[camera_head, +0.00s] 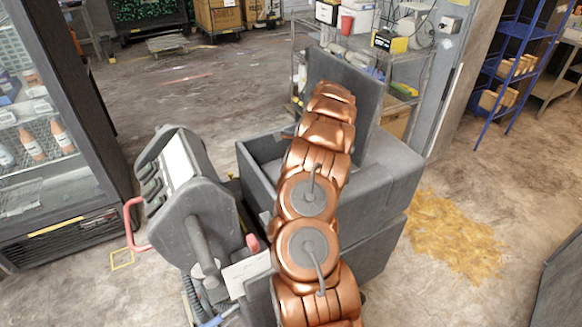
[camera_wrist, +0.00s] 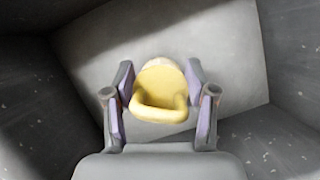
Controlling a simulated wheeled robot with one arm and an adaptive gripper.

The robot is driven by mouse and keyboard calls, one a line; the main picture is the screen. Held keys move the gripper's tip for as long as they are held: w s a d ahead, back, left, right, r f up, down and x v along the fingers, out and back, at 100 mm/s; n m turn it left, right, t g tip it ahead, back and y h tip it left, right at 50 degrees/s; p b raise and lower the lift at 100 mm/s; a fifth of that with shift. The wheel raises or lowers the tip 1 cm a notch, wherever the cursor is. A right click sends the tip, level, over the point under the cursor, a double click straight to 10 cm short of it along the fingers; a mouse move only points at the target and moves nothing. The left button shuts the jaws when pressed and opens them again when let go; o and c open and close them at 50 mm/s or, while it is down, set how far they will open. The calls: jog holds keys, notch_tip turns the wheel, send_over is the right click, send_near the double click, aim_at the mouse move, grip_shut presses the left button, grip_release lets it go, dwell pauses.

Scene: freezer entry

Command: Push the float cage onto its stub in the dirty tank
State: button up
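The yellow float cage (camera_wrist: 160,88) is centred between the fingers of my gripper (camera_wrist: 160,95) in the wrist view. The two purple-padded fingers appear to press on its sides. A rounded loop faces the camera. Grey tank walls surround it, with a pale flat surface (camera_wrist: 90,60) behind. The stub cannot be seen. In the head view the grey open dirty tank (camera_head: 256,180) is in the machine's body, with its lid (camera_head: 352,85) raised behind. My copper arm reaches over the tank and hides my gripper, the float cage and much of the opening.
The machine's handle console (camera_head: 180,175) with red grips stands left of the tank. A glass-door cooler (camera_head: 45,150) is at far left. A metal shelf (camera_head: 400,75) stands behind the lid, and a blue rack (camera_head: 505,65) is at right. Yellow-brown spill (camera_head: 452,235) lies on the floor at right.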

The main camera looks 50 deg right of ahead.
jog(key=o, duration=0.5)
jog(key=shift+r, duration=0.1)
jog(key=shift+v, duration=3.6)
jog(key=shift+c, duration=0.4)
